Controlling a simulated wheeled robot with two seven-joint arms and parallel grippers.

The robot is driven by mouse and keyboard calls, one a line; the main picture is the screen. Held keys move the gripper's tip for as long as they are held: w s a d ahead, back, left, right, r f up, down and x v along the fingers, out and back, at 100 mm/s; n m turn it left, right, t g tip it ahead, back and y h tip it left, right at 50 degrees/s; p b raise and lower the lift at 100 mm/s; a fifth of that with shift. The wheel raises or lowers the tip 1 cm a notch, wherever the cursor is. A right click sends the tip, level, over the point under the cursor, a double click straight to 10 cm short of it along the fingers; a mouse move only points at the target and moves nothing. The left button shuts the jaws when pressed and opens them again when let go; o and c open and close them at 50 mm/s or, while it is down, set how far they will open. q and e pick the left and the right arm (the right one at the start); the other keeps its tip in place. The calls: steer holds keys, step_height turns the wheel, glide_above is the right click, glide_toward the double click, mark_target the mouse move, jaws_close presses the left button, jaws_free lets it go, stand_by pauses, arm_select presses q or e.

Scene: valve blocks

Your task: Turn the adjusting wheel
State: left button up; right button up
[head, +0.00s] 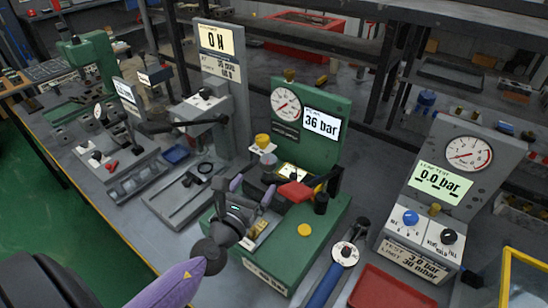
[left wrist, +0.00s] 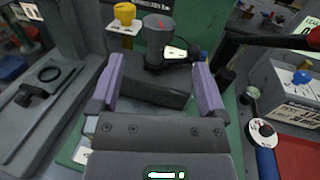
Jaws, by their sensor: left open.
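The green test stand (head: 337,104) carries a round gauge (head: 286,104) and a display reading 36 bar (head: 322,123). A grey round wheel with a red mark (left wrist: 158,27) stands on it, beyond my fingertips in the left wrist view. It looks like the adjusting wheel, though I cannot be sure. A yellow knob (head: 263,141) stands just behind it; it also shows in the left wrist view (left wrist: 125,13). My left gripper (head: 252,189) is open over the stand's base, its purple fingers apart (left wrist: 156,70). A dark block (left wrist: 158,93) shows between them. My right gripper is not in view.
A red-handled lever (head: 295,192) is close right of my left gripper. A grey leak-test stand (head: 445,165) is further right, with a red tray (head: 390,288) in front. A blue-handled tool (head: 325,285) lies nearby. Grey fixtures (head: 120,160) occupy the bench's left side.

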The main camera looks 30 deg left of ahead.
mark_target(265, 168)
arm_select(q)
steer(key=w, duration=0.5)
steer(key=w+a, duration=0.1)
steer(key=w, duration=0.1)
steer(key=shift+w+a+b, duration=0.1)
steer(key=shift+w+b, duration=0.1)
steer(key=shift+b, duration=0.2)
steer(key=shift+w+a, duration=0.15)
steer(key=shift+w, duration=0.4)
steer(key=shift+c, duration=0.4)
steer(key=c, duration=1.2)
steer(key=shift+f+m+h+b, duration=0.25)
steer(key=shift+m+h+b, duration=0.45)
steer(key=shift+h+b, duration=0.5)
steer(key=shift+r, duration=0.25)
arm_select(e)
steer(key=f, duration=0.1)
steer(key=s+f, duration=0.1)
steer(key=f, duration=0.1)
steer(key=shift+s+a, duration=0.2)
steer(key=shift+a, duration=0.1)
